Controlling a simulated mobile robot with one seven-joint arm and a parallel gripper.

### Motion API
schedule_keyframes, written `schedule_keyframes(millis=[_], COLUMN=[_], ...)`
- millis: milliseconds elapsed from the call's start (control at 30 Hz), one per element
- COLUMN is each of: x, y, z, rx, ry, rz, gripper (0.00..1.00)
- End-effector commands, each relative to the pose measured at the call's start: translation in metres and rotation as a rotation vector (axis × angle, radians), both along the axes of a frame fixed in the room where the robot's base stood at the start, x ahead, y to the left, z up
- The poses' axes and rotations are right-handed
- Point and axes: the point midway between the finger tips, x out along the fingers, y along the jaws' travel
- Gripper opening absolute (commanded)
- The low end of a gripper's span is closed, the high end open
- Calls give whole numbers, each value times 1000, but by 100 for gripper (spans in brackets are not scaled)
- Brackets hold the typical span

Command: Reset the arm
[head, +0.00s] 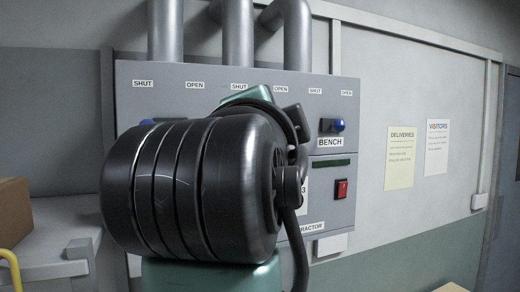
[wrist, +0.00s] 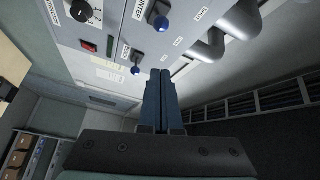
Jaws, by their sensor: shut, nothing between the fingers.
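My gripper (wrist: 158,100) shows in the wrist view, with its two dark blue fingers pressed together and nothing between them. It points toward a grey control panel (wrist: 115,15) that has blue-tipped switches. The fingertips appear close to one blue-tipped switch (wrist: 136,70), but I cannot tell the distance. In the head view my black and green arm fills the middle and hides much of the panel (head: 345,100). The gripper itself cannot be seen there.
A cardboard box (head: 12,215) sits on a grey surface (head: 60,232) at left. Paper notices (head: 400,157) hang on the right wall. Shelves (wrist: 22,155) show in the wrist view.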

Motion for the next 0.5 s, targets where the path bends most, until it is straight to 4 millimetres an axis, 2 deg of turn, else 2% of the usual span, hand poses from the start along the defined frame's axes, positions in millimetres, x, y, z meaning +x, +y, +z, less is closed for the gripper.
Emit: schedule_keyframes(millis=[100, 267, 367, 500], x=[0, -11, -29, -68], y=[0, 8, 15, 23], z=[-2, -33, -56, -82], rx=[-5, -227, -454, -766], ry=[-2, -70, -158, -292], rz=[1, 17, 0, -93], gripper=[0, 0, 0, 0])
